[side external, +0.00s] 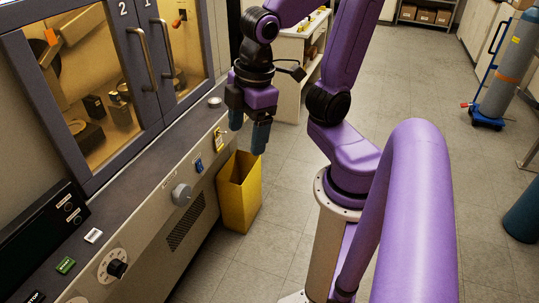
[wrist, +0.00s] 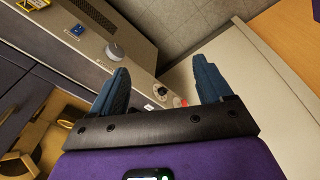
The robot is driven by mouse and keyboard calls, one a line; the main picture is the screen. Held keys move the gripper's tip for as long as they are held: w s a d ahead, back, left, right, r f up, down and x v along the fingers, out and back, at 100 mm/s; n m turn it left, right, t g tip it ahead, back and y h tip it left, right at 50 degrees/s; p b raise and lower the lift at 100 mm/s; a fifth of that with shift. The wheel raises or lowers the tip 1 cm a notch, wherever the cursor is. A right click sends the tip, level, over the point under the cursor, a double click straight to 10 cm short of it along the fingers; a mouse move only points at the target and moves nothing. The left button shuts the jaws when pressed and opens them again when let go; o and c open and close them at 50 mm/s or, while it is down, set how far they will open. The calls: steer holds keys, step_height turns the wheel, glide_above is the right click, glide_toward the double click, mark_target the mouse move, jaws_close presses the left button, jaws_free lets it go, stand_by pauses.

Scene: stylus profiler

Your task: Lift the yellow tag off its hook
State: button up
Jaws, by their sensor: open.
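The yellow tag (side external: 219,139) hangs on the front face of the profiler's long console, near its far end, beside a blue switch (side external: 198,166). In the wrist view a yellow piece that appears to be the tag (wrist: 32,4) is cut by the top left edge. The tag's hook is too small to make out. My gripper (side external: 249,132) points down with its blue fingers apart and empty. In the side view it appears just above and to the right of the tag, not touching it. In the wrist view the open fingers (wrist: 163,75) have nothing between them.
A grey knob (side external: 181,194) sticks out of the console front; it also shows in the wrist view (wrist: 115,51). A yellow bin (side external: 239,192) stands on the floor below my gripper. A white shelf unit (side external: 292,75) stands behind. The floor to the right is mostly open.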

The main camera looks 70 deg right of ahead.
steer(key=w+d+f+m+t, duration=0.1)
steer(key=w+d+m+t, duration=0.1)
steer(key=w+d, duration=0.45)
steer(key=w+d+m+t+h, duration=0.1)
steer(key=w+d+t, duration=0.25)
steer(key=w, duration=0.55)
steer(key=w+d+f+m+t, duration=0.1)
steer(key=w+d+m+t, duration=0.1)
steer(key=w+d, duration=0.45)
steer(key=d+f+m+t, duration=0.1)
steer(key=d+f+t, duration=0.1)
steer(key=d, duration=0.9)
steer(key=s+r+m+t, duration=0.2)
steer(key=s+m+t, duration=0.15)
steer(key=s, duration=0.45)
steer(key=s+r+m+t, duration=0.2)
steer(key=s+r+t, duration=0.15)
steer(key=s, duration=0.55)
glide_toward(219, 141)
steer(key=w, duration=0.7)
steer(key=shift+w, duration=0.4)
